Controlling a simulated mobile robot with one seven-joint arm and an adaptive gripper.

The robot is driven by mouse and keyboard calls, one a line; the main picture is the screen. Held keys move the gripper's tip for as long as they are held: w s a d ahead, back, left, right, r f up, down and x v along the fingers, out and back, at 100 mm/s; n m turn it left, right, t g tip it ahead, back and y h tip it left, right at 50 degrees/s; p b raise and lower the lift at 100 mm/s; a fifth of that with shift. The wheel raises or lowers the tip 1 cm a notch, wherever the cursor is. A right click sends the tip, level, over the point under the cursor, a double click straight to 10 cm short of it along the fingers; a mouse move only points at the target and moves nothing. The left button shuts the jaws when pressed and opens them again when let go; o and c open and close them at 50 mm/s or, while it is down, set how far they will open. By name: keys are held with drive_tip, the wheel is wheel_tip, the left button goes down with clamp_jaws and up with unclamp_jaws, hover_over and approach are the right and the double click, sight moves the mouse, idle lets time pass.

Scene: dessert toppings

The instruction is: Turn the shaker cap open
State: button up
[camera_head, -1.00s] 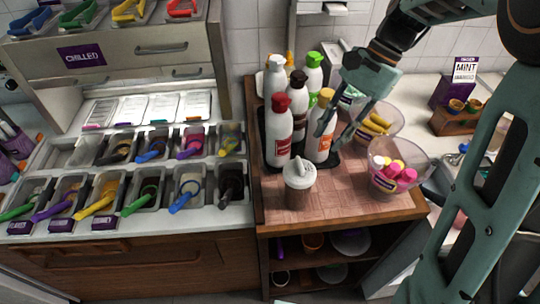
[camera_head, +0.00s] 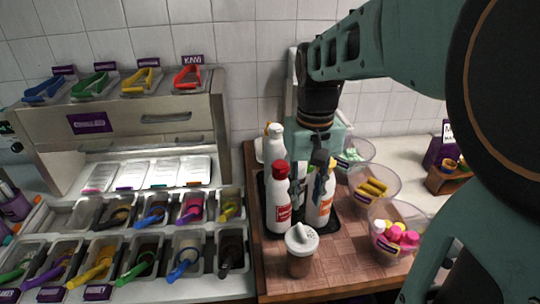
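The shaker (camera_head: 301,252) stands upright on the wooden counter, in front of the bottles. It has a clear body with brown contents and a white cap (camera_head: 301,237) on top. From this view I cannot tell how the cap is turned. My gripper (camera_head: 308,192) hangs pointing down above and behind the shaker, in front of the bottles. Its fingers are apart with nothing seen between them, and it does not touch the cap.
A red-capped white bottle (camera_head: 277,200) and other bottles stand in a dark tray close behind the shaker. Clear bowls with pink and white sweets (camera_head: 396,236) and yellow rolls (camera_head: 372,188) stand right. Topping bins (camera_head: 140,240) fill the left.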

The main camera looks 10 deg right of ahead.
sight(302, 229)
wheel_tip(302, 229, down, 10)
drive_tip(key=b, duration=0.8)
drive_tip(key=shift+f, duration=0.1)
clamp_jaws()
